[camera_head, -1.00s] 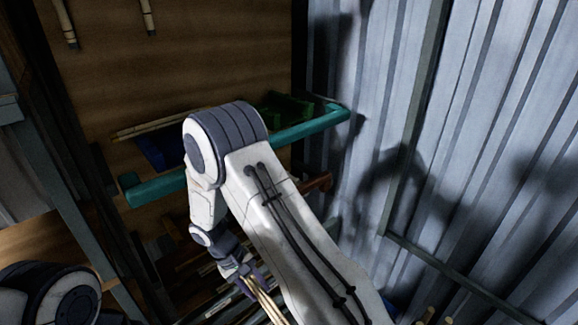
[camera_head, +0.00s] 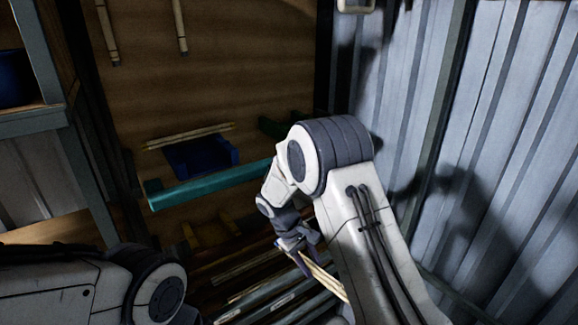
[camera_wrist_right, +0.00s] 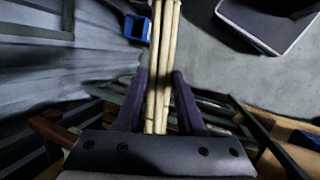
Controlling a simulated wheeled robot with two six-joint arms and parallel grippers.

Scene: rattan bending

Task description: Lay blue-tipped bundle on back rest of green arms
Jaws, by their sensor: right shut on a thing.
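My right gripper (camera_head: 298,252) is shut on a bundle of pale rattan sticks (camera_head: 326,280), which slants down to the right. In the right wrist view the bundle (camera_wrist_right: 165,55) runs up between the two fingers (camera_wrist_right: 158,95). I cannot make out a blue tip on it. The green arms (camera_head: 272,126) are on the back wooden wall, mostly hidden behind my right arm. The gripper is below them in the picture, apart from them. My left gripper is out of view; only my left arm shows at lower left.
A teal rail (camera_head: 210,187) runs in front of the wall, its right part hidden by my arm. Blue arms (camera_head: 205,157) have pale sticks (camera_head: 188,136) by them. Yellow arms (camera_head: 212,231) sit lower, above several racked rods. A corrugated metal wall (camera_head: 500,150) closes the right side.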

